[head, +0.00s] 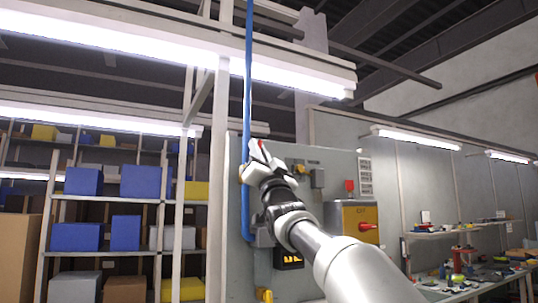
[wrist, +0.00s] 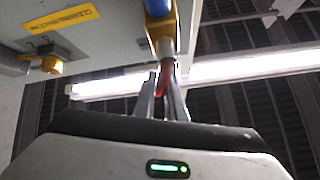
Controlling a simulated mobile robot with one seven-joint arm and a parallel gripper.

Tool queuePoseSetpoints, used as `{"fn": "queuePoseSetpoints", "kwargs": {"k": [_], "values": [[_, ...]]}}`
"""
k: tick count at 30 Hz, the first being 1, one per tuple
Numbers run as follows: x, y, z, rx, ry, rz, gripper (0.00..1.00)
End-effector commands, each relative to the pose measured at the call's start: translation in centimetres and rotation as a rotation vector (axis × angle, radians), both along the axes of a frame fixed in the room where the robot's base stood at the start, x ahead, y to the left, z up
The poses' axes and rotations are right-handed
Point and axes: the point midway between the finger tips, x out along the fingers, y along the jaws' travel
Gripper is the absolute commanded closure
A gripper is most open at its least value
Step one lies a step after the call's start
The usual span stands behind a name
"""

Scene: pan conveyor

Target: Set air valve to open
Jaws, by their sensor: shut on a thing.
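The air valve has a yellow body (wrist: 158,28) on a blue pipe (head: 247,75) that runs up the front of a grey panel. The red valve handle (wrist: 163,78) shows between my two fingers in the wrist view. My gripper (wrist: 163,98) is shut on this handle. The fingers and wrist hide much of the handle, and I cannot tell its exact angle to the pipe.
The grey panel (head: 236,215) carries a yellow box with a red switch (head: 367,227) to the right. A yellow knob (wrist: 52,65) and a yellow label (wrist: 62,19) show beside the valve. Shelves with bins (head: 105,198) stand left, and a cluttered workbench (head: 470,285) stands right.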

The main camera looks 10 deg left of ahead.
Motion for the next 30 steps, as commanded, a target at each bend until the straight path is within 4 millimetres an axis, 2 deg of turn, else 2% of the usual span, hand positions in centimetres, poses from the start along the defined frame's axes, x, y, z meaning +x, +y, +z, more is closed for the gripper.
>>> {"fn": "queuePoseSetpoints", "kwargs": {"k": [12, 30], "values": [[-0.6, 1.3, 0.2, -0.194, -0.126, -0.003, 1.0], [-0.9, 1.6, 0.1, -0.234, -0.155, -0.002, 1.0]]}}
